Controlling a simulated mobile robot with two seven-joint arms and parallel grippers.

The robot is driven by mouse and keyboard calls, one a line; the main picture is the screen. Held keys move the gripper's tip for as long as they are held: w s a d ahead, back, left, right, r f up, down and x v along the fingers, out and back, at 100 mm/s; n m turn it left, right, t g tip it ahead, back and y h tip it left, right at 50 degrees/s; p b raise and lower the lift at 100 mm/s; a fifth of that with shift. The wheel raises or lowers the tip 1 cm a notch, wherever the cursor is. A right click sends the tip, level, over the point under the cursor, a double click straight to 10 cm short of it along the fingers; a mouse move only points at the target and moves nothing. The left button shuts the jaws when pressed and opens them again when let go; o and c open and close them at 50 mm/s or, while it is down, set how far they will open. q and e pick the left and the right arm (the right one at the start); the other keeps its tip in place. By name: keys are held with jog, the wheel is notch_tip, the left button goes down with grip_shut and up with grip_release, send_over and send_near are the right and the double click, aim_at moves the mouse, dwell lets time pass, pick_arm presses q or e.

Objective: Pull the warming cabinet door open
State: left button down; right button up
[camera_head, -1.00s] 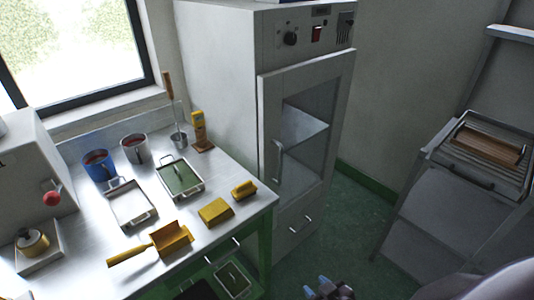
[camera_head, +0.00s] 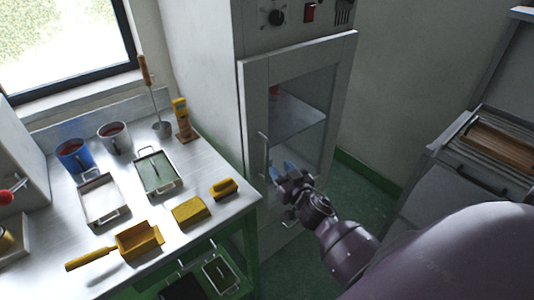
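The warming cabinet (camera_head: 195,85) is a tall grey unit in the middle of the head view. Its glass-panelled door (camera_head: 252,108) appears shut, with a vertical handle (camera_head: 264,154) along the door's left side. Through the glass a shelf (camera_head: 295,120) shows. My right gripper (camera_head: 280,172) is in front of the lower part of the door, just right of the handle in the picture. My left gripper is out of view.
A rack with a wooden-slatted tray (camera_head: 500,143) stands at the right. Green floor (camera_head: 368,197) is clear between.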

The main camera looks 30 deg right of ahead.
aim_at(268, 155)
jog(key=w, duration=0.6)
jog(key=w+d, duration=0.1)
jog(key=w, duration=0.2)
jog(key=shift+c, duration=0.2)
grip_shut()
